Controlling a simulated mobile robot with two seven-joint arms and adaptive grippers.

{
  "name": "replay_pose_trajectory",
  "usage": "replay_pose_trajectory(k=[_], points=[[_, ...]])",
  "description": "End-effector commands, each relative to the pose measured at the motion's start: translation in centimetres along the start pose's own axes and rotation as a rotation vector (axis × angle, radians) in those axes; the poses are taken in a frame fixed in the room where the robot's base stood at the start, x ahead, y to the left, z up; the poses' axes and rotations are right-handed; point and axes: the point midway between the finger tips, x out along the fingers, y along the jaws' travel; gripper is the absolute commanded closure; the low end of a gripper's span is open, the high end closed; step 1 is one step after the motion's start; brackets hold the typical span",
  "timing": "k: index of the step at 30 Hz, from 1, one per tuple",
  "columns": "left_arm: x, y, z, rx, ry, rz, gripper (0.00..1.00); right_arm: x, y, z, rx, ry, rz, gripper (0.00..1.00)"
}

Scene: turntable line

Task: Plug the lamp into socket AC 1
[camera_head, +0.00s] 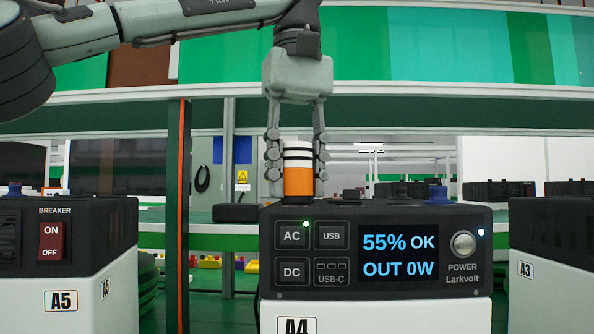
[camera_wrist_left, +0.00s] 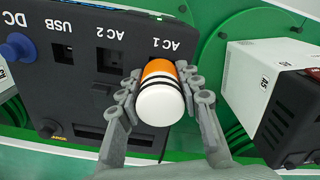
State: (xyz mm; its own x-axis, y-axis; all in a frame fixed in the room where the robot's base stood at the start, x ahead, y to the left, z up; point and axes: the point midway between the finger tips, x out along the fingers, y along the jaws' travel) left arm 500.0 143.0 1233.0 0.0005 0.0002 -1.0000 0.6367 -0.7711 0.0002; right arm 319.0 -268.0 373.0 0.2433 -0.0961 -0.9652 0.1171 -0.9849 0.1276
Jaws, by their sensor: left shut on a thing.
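The lamp (camera_head: 299,178) is an upright cylinder, orange below, with white and black bands and a white top. My left gripper (camera_head: 297,188) is shut on it, one finger on each side. It stands over the top of power station A4 (camera_head: 350,280). In the left wrist view the lamp (camera_wrist_left: 160,104) covers most of the spot beside the label AC 1 (camera_wrist_left: 164,44). A dark edge of that socket shows behind it. I cannot tell whether its plug is in the socket. The screen (camera_head: 398,256) reads 55% OK, OUT 0W. My right gripper is out of view.
The free AC 2 socket (camera_wrist_left: 111,61) lies beside it, with USB (camera_wrist_left: 59,70) and a blue DC knob (camera_wrist_left: 17,47) further left. Station A5 (camera_head: 70,240) stands left and station A3 (camera_head: 555,250) right. A green shelf beam (camera_head: 420,108) runs behind.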

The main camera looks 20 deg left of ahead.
Motion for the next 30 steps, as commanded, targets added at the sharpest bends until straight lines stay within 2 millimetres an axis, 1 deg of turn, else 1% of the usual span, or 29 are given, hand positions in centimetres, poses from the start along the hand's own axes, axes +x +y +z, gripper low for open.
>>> replay_pose_trajectory(k=[3, 4, 9, 10, 25, 28, 30], points=[[0.3, 0.0, 0.0, 0.0, -0.001, 0.001, 0.99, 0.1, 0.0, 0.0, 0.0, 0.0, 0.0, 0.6], [0.2, 0.0, 0.0, 0.0, 0.0, 0.002, 0.64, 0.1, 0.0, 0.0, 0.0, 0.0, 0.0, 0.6], [0.2, 0.0, 0.0, 0.0, 0.0, 0.001, 0.43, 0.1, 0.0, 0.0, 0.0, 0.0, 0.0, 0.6], [0.2, 0.0, 0.0, 0.0, 0.0, 0.001, 0.41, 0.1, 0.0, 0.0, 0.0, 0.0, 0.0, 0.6], [0.1, 0.0, 0.0, 0.0, 0.0, 0.0, 0.41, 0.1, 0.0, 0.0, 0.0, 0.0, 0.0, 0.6], [-0.5, 0.0, 0.1, -0.001, 0.002, 0.0, 0.41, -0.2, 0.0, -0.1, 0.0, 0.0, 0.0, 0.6], [-1.3, 0.0, 0.1, -0.002, 0.003, 0.002, 0.41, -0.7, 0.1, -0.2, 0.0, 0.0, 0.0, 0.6]])
